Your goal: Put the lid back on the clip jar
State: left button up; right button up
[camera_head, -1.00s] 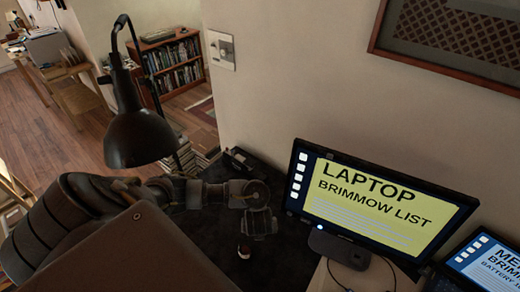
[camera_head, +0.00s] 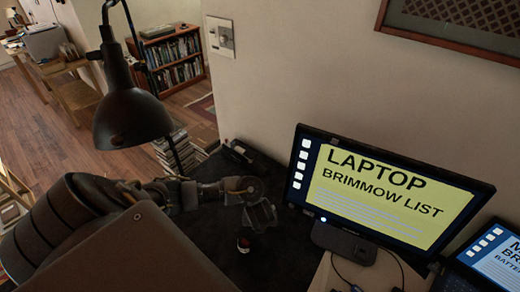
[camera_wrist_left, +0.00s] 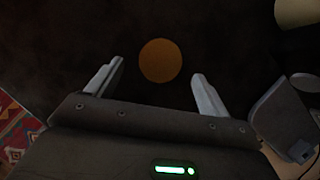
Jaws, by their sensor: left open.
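A small round object with red and white on it (camera_head: 243,245), which looks like the clip jar, stands on the dark desk (camera_head: 285,262). In the left wrist view a flat orange-brown disc (camera_wrist_left: 161,60), which looks like the lid, shows against the dark surface. I cannot tell whether it lies alone or tops something. My left gripper (camera_head: 262,214) is just behind and right of the small object in the head view. In the wrist view the left gripper (camera_wrist_left: 156,84) is open and empty, the disc ahead between its fingers. My right gripper is out of view.
A monitor (camera_head: 385,190) on its stand (camera_head: 343,243) is close right of the left gripper. A black desk lamp (camera_head: 130,118) hangs over my left arm. A second screen (camera_head: 492,258) is at far right. Bare desk lies around the small object.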

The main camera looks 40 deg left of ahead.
pick_arm(q)
jog(key=b+x, duration=0.1)
jog(key=x, duration=0.2)
jog(key=shift+w, duration=0.1)
jog(key=c, duration=1)
